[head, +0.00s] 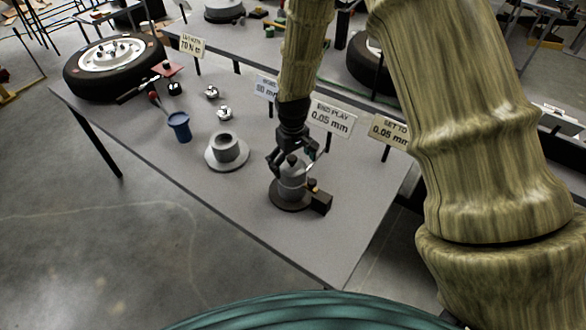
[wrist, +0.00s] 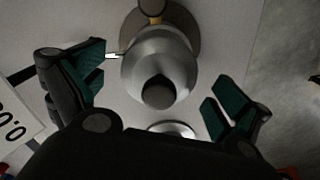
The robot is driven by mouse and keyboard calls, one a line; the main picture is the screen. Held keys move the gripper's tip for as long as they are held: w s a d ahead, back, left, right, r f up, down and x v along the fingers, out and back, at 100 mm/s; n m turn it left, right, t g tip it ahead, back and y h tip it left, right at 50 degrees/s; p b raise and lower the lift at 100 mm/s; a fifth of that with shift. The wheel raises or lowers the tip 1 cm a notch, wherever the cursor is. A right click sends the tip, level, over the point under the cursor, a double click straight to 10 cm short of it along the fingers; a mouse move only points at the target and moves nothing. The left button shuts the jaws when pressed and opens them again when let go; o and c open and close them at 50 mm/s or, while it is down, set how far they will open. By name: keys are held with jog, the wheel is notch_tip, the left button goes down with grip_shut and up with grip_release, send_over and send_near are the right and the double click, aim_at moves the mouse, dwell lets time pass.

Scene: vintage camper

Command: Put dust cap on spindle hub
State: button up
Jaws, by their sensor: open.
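The spindle hub (head: 292,187) is a grey metal cylinder upright on a dark round base near the table's front right. In the wrist view a silver rounded body (wrist: 160,62) with a dark round tip (wrist: 158,93) lies between my fingers. I cannot tell whether this top is the dust cap or part of the hub. A bright rim (wrist: 172,128) shows below it, partly hidden by my gripper. My gripper (head: 291,164) is open, pointing down over the hub, with a finger on each side. The wrist view shows gaps between its green pads (wrist: 155,80) and the silver body.
A dark block (head: 321,202) sits against the hub's base. To the left are a grey flanged cylinder (head: 225,149), a blue cup (head: 179,126), two small silver pieces (head: 224,113) and a wheel (head: 112,58). Signs (head: 332,117) stand along the back. The front table surface is clear.

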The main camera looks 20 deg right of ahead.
jog(key=shift+r+b, duration=1.15)
jog(key=shift+r, duration=3.4)
